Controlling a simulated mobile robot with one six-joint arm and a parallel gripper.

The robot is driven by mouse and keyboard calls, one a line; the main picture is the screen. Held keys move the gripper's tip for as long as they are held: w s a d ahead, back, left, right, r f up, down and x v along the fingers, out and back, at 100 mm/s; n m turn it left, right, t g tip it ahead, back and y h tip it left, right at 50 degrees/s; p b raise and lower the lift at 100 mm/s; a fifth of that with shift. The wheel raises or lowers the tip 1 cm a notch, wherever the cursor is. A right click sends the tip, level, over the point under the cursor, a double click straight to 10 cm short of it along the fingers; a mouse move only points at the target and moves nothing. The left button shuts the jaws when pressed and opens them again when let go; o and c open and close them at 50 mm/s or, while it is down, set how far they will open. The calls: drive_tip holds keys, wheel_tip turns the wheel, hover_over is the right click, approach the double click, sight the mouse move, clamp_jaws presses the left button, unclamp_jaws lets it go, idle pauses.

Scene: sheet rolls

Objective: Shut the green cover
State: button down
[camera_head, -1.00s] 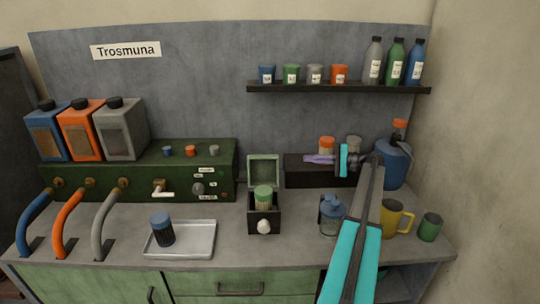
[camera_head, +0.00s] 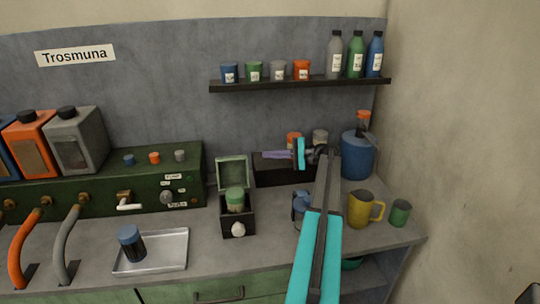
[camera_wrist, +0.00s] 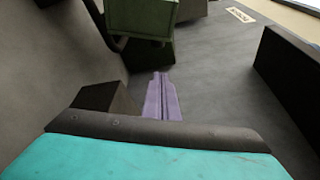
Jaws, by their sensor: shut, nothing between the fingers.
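The green cover (camera_head: 232,172) stands raised and open at the back of a small dark box (camera_head: 237,222). A green-lidded jar (camera_head: 235,198) stands in the box, and a pale round knob (camera_head: 238,229) is on its front. My gripper (camera_head: 268,155) has purple fingers, shut and empty, pointing left, a little right of the cover and near its top height; they appear apart from it. In the wrist view the shut fingers (camera_wrist: 162,97) point toward a green panel-like part at the top, which seems to be the cover (camera_wrist: 140,18).
Behind my gripper is a dark block (camera_head: 270,176) with jars. A shelf (camera_head: 300,84) with pots and bottles hangs above. A blue jug (camera_head: 358,155), yellow mug (camera_head: 360,209) and green cup (camera_head: 399,212) stand right. A tray (camera_head: 165,258) lies left of the box.

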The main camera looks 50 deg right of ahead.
drive_tip(key=r+p+x, duration=0.1)
drive_tip(key=p+x, duration=0.2)
drive_tip(key=x, duration=0.5)
drive_tip(key=shift+s+a+r+p, duration=0.15)
drive_tip(key=shift+s+a+p, duration=0.2)
drive_tip(key=shift+s+a, duration=0.3)
drive_tip(key=shift+s+a+r+p, duration=0.1)
drive_tip(key=shift+s+a+p, duration=0.25)
drive_tip(key=shift+s+a, duration=0.35)
drive_tip(key=shift+d, duration=0.1)
